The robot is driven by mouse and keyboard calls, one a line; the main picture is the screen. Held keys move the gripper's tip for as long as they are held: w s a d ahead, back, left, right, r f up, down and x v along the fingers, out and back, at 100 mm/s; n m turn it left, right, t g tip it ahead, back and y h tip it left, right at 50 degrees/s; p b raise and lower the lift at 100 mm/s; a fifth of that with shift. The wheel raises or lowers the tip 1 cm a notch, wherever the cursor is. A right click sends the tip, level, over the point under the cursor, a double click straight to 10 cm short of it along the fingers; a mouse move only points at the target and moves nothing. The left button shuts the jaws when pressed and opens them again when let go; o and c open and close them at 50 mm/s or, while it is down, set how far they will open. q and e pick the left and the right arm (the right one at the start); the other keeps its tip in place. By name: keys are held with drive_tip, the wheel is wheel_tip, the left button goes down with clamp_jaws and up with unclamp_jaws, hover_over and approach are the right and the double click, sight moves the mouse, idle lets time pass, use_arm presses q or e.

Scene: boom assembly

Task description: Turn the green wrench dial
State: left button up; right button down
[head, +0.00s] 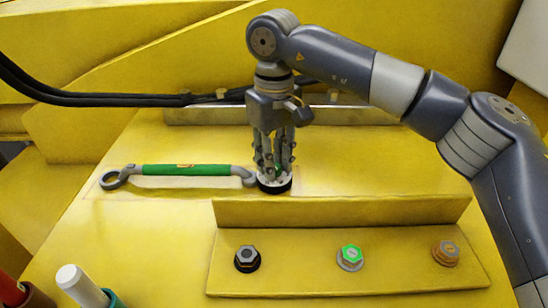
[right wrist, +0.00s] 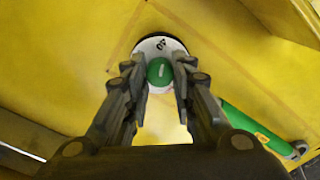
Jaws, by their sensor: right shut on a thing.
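The wrench (head: 186,170) with a green handle lies across the yellow surface, left of centre in the head view. Its open ring end is at the left. At its right end is a round head with a black rim and a white face with markings. In the right wrist view the green dial (right wrist: 160,71) sits in the middle of that white face. My right gripper (head: 273,170) points down over the head, and its fingers are shut on the green dial from both sides. In the head view the fingers mostly hide the dial. My left gripper is not in view.
A yellow bracket (head: 300,285) in front carries a black bolt (head: 247,259), a green-topped bolt (head: 350,257) and an orange-brown bolt (head: 446,253). A white-ended cylinder (head: 78,283) and a red one (head: 10,288) stand at lower left. Black hoses (head: 95,98) run behind the wrench.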

drive_tip(key=shift+n, duration=0.6)
drive_tip(key=c, duration=1.3)
unclamp_jaws()
drive_tip(key=shift+c, duration=0.2)
wheel_tip(320, 180, up, 12)
